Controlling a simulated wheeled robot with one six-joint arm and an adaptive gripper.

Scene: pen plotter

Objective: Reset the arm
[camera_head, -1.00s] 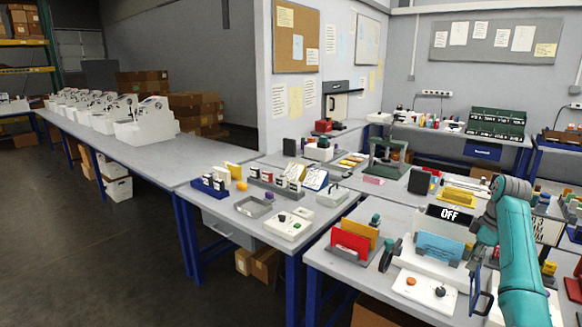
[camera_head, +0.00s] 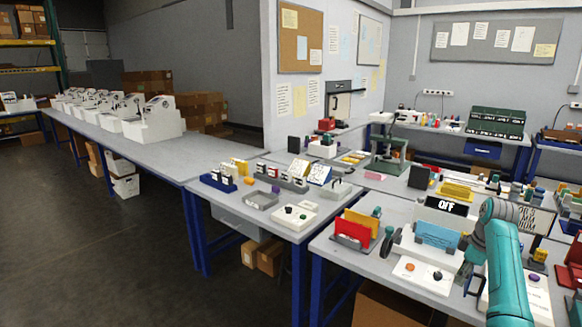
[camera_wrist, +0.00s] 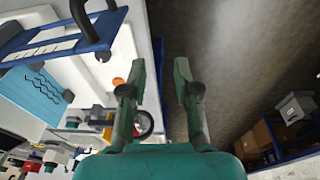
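My teal arm (camera_head: 505,265) reaches in from the lower right of the head view, over the right-hand bench. In the wrist view my gripper (camera_wrist: 160,64) has its two fingers apart with nothing between them. It hangs beyond the bench edge, with dark floor behind the gap. Left of the fingers in that view lies a white panel with an orange knob (camera_wrist: 118,82). An "OFF" sign (camera_head: 447,206) stands behind a light blue card (camera_head: 437,235) on the bench. The gripper fingers are not clearly visible in the head view.
A white control box with knobs (camera_head: 423,273) sits near the bench's front edge. Red folder (camera_head: 352,231) and yellow folder (camera_head: 364,218) stand to its left. A blue bar with a black handle (camera_wrist: 85,22) is close in the wrist view. The floor left of the benches is clear.

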